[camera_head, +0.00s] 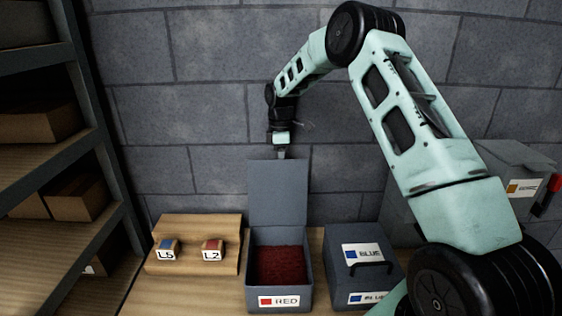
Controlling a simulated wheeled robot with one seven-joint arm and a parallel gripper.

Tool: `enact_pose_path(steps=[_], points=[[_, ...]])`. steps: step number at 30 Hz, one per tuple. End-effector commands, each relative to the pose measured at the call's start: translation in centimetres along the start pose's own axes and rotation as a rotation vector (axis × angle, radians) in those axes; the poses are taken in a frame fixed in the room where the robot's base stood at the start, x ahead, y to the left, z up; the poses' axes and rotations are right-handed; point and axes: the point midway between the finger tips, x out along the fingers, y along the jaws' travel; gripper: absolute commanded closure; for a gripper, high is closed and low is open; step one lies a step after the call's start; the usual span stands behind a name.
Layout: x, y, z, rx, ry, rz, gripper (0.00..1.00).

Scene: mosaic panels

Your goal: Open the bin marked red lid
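The bin marked RED (307,284) stands on the wooden table, with a white label and a red square on its front. Its grey lid (277,194) stands upright at the back, and dark red contents show inside. My gripper (282,153) is above and behind the raised lid's top edge. Its fingertips are small and partly hidden by the lid, so I cannot tell whether they are open or touch it.
A closed bin marked BLUE (344,276) stands close on the right. A wooden block (195,228) with pieces labelled L5 and L2 is on the left. A shelf (95,150) with boxes stands far left. Another grey bin (515,160) is at the right. A block wall is behind.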

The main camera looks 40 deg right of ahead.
Motion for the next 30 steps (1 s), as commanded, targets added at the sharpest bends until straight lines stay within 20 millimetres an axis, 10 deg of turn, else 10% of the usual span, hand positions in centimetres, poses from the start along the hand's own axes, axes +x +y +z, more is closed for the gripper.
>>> enact_pose_path(steps=[30], points=[[-12.1, 0.0, 0.0, 0.0, 0.001, 0.001, 0.67]])
